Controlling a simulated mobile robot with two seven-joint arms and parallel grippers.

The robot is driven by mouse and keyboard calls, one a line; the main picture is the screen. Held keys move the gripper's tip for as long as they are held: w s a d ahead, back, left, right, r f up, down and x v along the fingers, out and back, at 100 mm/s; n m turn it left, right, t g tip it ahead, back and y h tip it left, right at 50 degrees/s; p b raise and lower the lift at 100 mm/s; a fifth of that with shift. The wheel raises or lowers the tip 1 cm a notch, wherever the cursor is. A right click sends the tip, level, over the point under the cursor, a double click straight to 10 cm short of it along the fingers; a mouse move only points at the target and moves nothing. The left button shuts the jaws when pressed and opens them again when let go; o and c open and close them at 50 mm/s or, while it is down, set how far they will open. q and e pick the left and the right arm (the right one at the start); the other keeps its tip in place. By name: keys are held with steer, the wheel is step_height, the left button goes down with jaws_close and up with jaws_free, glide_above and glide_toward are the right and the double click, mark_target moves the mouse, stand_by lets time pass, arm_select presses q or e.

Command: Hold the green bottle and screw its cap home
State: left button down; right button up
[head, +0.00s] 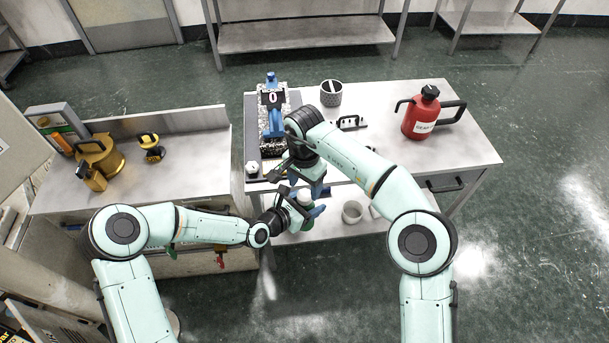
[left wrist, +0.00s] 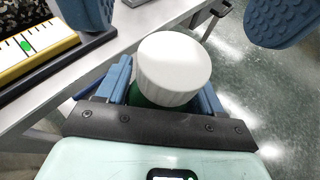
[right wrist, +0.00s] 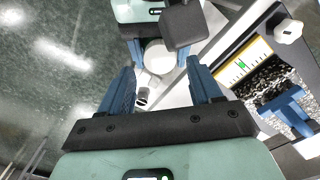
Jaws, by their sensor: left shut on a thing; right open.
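The green bottle (head: 306,222) is upright in my left gripper (head: 300,212), in front of the table's near edge. The left wrist view shows a little of its green body (left wrist: 147,97) between the blue fingers. A white ribbed cap (left wrist: 174,68) sits on top of the bottle; it also shows in the right wrist view (right wrist: 159,56). I cannot tell how far it is screwed down. My right gripper (right wrist: 162,80) is open, with its fingers apart and pointing down above the cap, not touching it. In the head view the right arm partly hides the bottle.
A grey cup (head: 352,212) stands lower down. A side bench (head: 190,165) at left holds brass-coloured cans.

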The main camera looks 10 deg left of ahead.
mark_target(305, 194)
steer(key=shift+f, duration=1.95)
steer(key=c, duration=1.1)
steer(key=shift+m, duration=1.7)
steer(key=o, duration=1.2)
steer(key=shift+r, duration=2.3)
